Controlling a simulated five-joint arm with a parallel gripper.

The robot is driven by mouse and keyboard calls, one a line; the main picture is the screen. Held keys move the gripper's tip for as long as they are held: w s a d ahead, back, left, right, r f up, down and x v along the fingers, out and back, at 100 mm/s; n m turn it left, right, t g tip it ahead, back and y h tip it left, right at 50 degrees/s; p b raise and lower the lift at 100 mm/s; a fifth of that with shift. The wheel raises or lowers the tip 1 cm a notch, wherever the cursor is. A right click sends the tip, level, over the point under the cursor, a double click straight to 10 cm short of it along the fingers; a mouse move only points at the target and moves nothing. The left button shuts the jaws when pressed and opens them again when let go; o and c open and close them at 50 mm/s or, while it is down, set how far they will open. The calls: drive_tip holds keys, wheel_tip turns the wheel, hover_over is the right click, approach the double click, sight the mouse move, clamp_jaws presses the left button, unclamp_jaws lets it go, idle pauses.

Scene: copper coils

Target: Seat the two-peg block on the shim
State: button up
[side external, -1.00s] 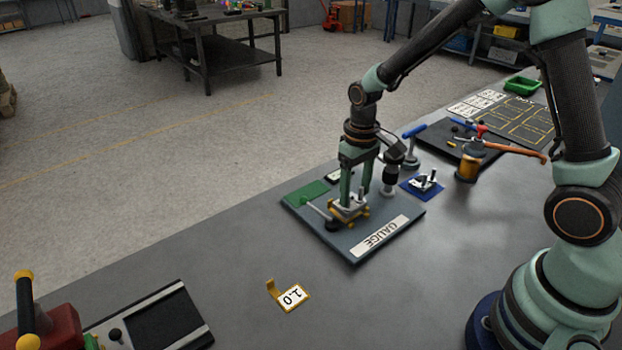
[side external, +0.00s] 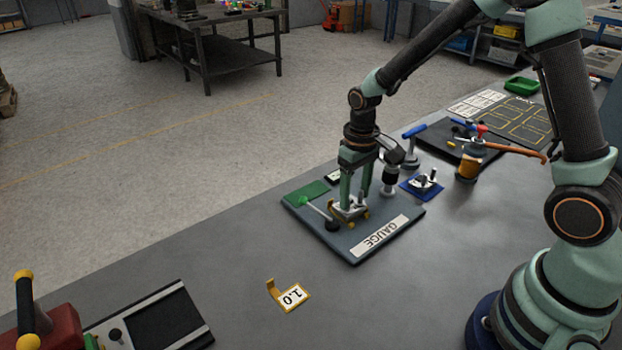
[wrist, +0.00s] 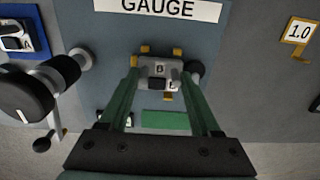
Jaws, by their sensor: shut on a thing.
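The two-peg block (wrist: 152,72) is grey with a letter B on it. It lies between my fingertips over the gauge plate (side external: 340,247). It also shows small in the side view (side external: 349,206). My gripper (wrist: 161,75) is shut on it, one green finger at each side; it points down in the side view (side external: 355,200). Yellow parts (wrist: 178,54) stand out around the block, and a yellow tab (wrist: 168,97) shows below it. The shim is largely hidden beneath the block, so I cannot tell whether they touch. The pegs are not clear.
A second gold shim tagged 1.0 (side external: 289,295) lies apart on the table. A blue mat (side external: 411,193) carries another grey block. A dark post with a knob (side external: 390,180) stands close to my gripper. A green patch (side external: 306,193) marks the plate. The front table is mostly clear.

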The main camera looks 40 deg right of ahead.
drive_tip(key=shift+f, duration=0.3)
idle(0.4)
drive_tip(key=o, duration=1.5)
drive_tip(key=shift+o, duration=0.3)
drive_tip(key=shift+r, duration=3.5)
